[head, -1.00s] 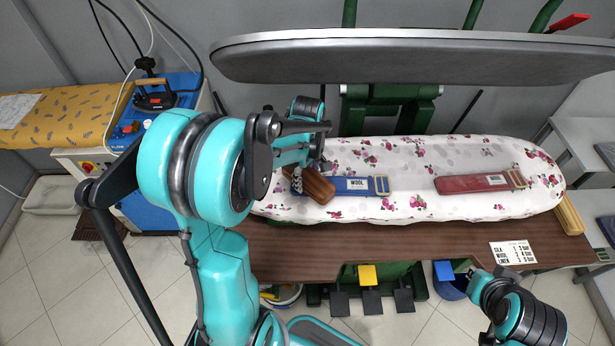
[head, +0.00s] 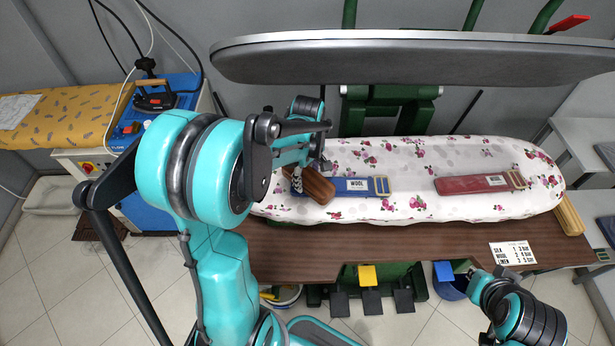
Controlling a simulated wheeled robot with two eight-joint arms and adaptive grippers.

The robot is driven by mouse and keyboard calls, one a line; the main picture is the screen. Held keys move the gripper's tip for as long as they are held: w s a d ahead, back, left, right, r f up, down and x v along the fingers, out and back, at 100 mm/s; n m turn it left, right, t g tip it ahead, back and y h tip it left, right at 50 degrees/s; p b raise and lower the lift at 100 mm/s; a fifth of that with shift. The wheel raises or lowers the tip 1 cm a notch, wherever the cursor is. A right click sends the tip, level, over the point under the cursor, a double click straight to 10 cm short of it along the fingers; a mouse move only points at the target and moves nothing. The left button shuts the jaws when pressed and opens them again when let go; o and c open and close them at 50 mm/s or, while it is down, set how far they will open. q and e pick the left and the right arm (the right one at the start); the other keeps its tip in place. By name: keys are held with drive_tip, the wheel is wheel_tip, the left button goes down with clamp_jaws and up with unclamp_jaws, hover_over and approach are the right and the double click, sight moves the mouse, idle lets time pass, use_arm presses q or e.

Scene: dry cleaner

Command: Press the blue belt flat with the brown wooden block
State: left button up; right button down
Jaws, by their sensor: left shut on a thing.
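The blue belt (head: 350,186) lies on the flowered pressing board (head: 405,160), with a white label reading WOOL and a buckle at its right end. The brown wooden block (head: 318,188) is tilted across the belt's left end and hides that part. My left gripper (head: 298,180) is shut on the block, with my arm partly covering it. I cannot tell how firmly the block touches the belt. My right arm comes in at the bottom right; its gripper (head: 487,338) is mostly cut off, so its jaws are unclear.
A red belt (head: 472,184) lies on the board at the right. The raised grey press head (head: 420,60) hangs over the board's back. A printed card (head: 512,252) lies on the brown table (head: 420,238). An iron (head: 155,97) stands at the back left.

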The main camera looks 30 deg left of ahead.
use_arm(q)
drive_tip(key=shift+r+p, duration=2.2)
drive_tip(key=shift+r, duration=1.1)
